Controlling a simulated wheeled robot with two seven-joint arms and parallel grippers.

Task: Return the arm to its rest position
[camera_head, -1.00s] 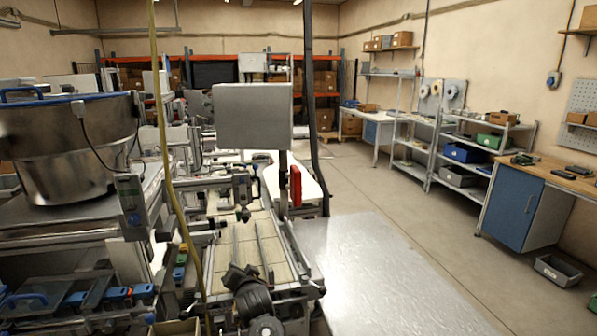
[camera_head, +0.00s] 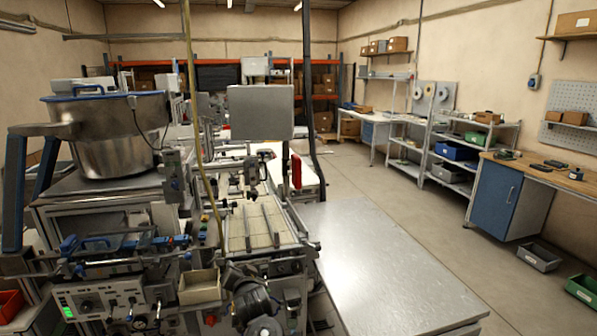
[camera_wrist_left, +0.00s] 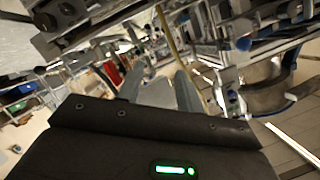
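My left gripper (camera_wrist_left: 160,72) shows in the left wrist view. Its two grey fingers stand apart, and I see nothing clearly held between them. Its dark body with a green light fills the bottom of that view. Behind the fingertips is the machine, with the yellow cable (camera_wrist_left: 167,40) and the metal bowl (camera_wrist_left: 268,95) to the right. In the head view I cannot make out the left fingers. A blue bar shape with a bronze top stands at the left edge there; I cannot tell whether it is my arm. My right gripper is not in view.
The bowl feeder (camera_head: 118,150) and the machine with its conveyor (camera_head: 262,237) fill the left and middle. A bare metal table (camera_head: 375,260) stands right of them. Open floor (camera_head: 430,215) lies before the shelves (camera_head: 465,155) and the blue cabinet (camera_head: 497,200).

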